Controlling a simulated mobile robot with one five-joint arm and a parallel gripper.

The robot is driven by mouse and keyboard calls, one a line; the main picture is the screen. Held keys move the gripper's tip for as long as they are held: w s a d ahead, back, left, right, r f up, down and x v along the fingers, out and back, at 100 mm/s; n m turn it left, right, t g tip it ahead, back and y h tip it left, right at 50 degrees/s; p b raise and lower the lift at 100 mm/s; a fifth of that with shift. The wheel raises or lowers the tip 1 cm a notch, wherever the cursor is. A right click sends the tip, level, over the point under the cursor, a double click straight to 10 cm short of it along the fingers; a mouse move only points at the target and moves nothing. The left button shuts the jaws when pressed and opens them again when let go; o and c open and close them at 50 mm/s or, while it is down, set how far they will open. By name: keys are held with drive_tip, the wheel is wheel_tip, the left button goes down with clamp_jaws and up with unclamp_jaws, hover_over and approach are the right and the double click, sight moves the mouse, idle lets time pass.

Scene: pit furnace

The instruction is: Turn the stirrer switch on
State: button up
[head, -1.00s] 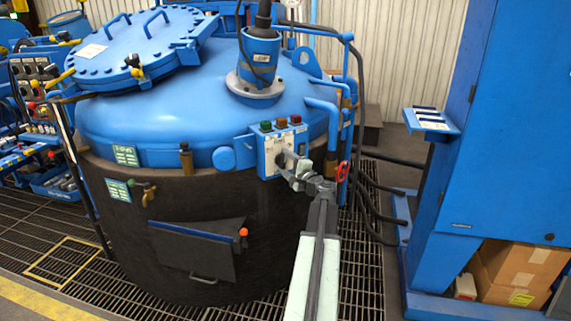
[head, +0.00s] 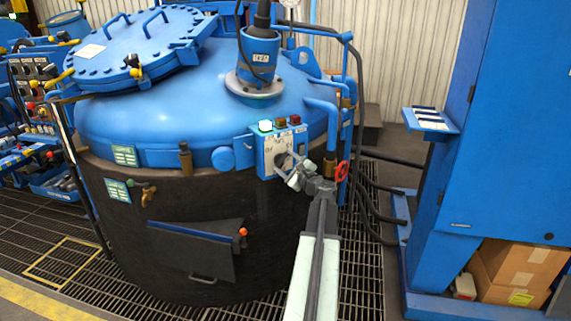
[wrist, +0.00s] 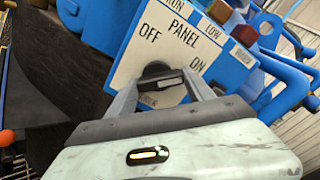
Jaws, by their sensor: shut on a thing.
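The stirrer switch is a black rotary knob (wrist: 160,81) on a white plate (wrist: 172,38) marked PANEL, OFF and ON. Its bar lies with one end toward the ON side in the wrist view. My gripper (wrist: 163,90) is shut on the knob, one finger on each side of it. In the head view my gripper (head: 284,168) covers most of the knob at the front of the switch box (head: 270,146). The left lamp (head: 265,126) on the box top glows bright.
The large blue and black furnace (head: 190,235) fills the middle. A red valve wheel (head: 342,171) and blue pipes (head: 325,105) stand close right of my gripper. A tall blue cabinet (head: 505,130) is at the right. Open grating floor lies between them.

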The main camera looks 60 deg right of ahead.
idle(0.4)
drive_tip(key=o, duration=1.4)
drive_tip(key=v, duration=0.8)
